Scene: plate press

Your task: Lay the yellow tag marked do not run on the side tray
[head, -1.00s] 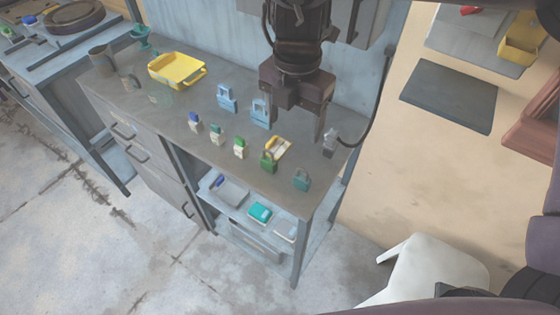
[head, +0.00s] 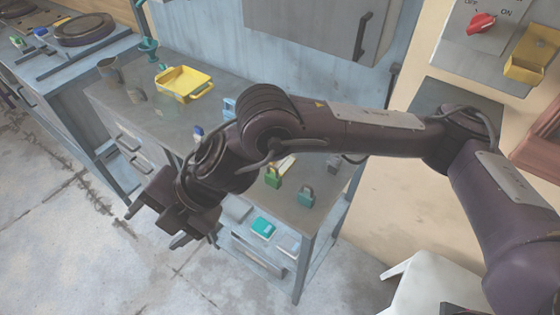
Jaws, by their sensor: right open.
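The yellow tag (head: 286,164) with a pale face lies on the grey bench, just behind the green padlock. My right arm partly covers it, and its wording is too small to read. A yellow tray (head: 203,88) sits towards the back left of the bench; its inside looks empty. My right gripper (head: 154,225) is open and empty, in front of the bench and over the floor side, well left of the tag. My left gripper is not in view.
A green padlock (head: 273,179) and a teal padlock (head: 306,197) stand near the bench's right front edge. My right arm hides much of the bench middle. A red switch (head: 481,22) and a yellow bin (head: 525,67) are on the right wall.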

